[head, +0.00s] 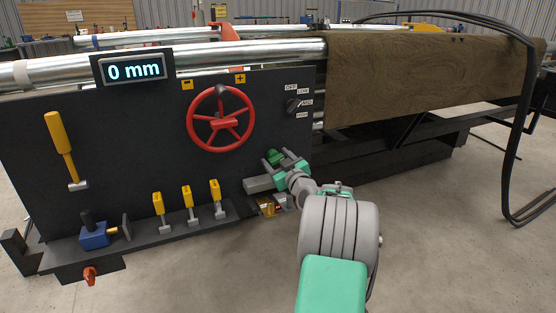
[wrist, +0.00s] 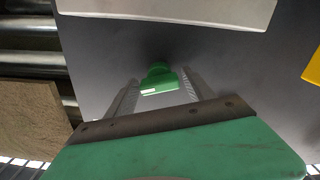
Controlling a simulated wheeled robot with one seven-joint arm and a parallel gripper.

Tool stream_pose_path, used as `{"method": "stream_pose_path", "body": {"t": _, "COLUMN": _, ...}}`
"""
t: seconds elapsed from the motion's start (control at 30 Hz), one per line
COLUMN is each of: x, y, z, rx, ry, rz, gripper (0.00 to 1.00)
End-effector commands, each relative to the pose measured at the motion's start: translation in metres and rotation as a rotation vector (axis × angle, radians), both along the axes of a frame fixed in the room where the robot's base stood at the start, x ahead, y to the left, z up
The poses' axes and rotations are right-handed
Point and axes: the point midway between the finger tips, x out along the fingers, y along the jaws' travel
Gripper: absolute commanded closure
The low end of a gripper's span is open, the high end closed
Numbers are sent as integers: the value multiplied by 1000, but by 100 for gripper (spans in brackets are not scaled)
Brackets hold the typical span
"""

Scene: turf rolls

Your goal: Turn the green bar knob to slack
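The green bar knob (head: 273,156) is on the dark machine panel (head: 135,130), low and right of the red handwheel. In the wrist view the knob (wrist: 158,80) sits between the two finger tips, with a small pale mark on its bar. My gripper (head: 277,160) is open at the knob, one finger on each side. In the wrist view a gap shows between the knob and the left finger; the right finger is closer, and I cannot tell whether it touches. No slack label is readable; the gripper covers part of the area around the knob.
A red handwheel (head: 220,118) and a black selector knob (head: 292,105) with OFF, LOW, MID and HIGH labels are above. Several yellow-handled levers (head: 187,198) stand to the left. A display (head: 134,70) reads 0 mm. A brown turf sheet (head: 420,75) hangs at the right.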

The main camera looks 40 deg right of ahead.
Motion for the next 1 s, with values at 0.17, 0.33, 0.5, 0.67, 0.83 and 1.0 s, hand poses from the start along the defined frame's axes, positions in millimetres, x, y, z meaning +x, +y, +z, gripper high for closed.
{"method": "stream_pose_path", "body": {"t": 0.17, "x": 0, "y": 0, "z": 0, "rx": 0, "ry": 0, "rz": 0, "gripper": 54}}
{"method": "stream_pose_path", "body": {"t": 0.33, "x": -1, "y": 0, "z": 0, "rx": 0, "ry": 0, "rz": -1, "gripper": 68}}
{"method": "stream_pose_path", "body": {"t": 0.5, "x": -1, "y": 0, "z": 0, "rx": 0, "ry": 0, "rz": -1, "gripper": 82}}
{"method": "stream_pose_path", "body": {"t": 0.67, "x": -1, "y": -1, "z": 0, "rx": 0, "ry": 0, "rz": -1, "gripper": 93}}
{"method": "stream_pose_path", "body": {"t": 0.83, "x": -1, "y": -1, "z": -1, "rx": 77, "ry": -23, "rz": -1, "gripper": 93}}
{"method": "stream_pose_path", "body": {"t": 1.0, "x": -1, "y": -2, "z": 0, "rx": 254, "ry": -76, "rz": -1, "gripper": 93}}
